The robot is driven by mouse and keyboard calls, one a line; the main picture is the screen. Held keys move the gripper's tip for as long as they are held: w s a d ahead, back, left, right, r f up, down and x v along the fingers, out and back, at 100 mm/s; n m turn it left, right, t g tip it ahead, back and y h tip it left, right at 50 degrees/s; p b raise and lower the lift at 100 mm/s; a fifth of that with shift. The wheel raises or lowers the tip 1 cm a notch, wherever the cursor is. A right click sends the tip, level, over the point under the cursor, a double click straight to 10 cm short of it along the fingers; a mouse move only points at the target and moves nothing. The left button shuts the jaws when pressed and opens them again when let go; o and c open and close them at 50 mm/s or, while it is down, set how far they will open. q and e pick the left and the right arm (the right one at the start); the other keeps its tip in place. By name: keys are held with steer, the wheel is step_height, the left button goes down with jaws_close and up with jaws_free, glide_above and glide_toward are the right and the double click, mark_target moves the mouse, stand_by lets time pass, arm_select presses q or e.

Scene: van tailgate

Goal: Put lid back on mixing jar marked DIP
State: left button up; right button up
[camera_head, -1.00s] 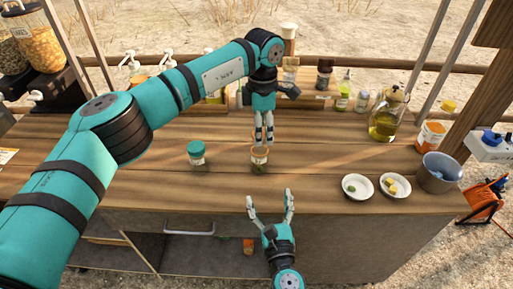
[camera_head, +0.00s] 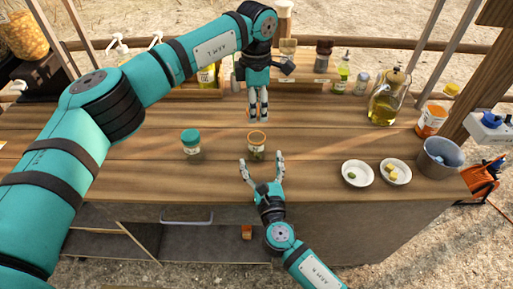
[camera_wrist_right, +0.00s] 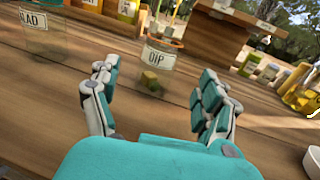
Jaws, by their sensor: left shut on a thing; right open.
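The mixing jar marked DIP (camera_wrist_right: 158,62) is clear, with an orange ring at its top and a small greenish piece inside. In the head view the jar (camera_head: 256,152) stands upright near the front of the counter. My left gripper (camera_head: 258,119) points down just above and behind the ring, shut on the lid, which is hard to make out between its fingers. I cannot tell whether the lid touches the jar. My right gripper (camera_head: 263,160) is open and empty at the counter's front edge, its fingers pointing toward the jar; its fingers (camera_wrist_right: 158,100) also show in the right wrist view.
A teal-lidded jar (camera_head: 191,142) stands left of the DIP jar. Two small white bowls (camera_head: 345,181), a grey bucket (camera_head: 425,166) and an oil jug (camera_head: 383,105) are on the right. Bottles line the back. The counter between the two jars is clear.

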mark_target(258, 150)
steer(key=w, duration=0.4)
steer(key=w+a, duration=0.1)
steer(key=w, duration=0.2)
steer(key=shift+a, duration=0.1)
jaws_close()
stand_by(0.4)
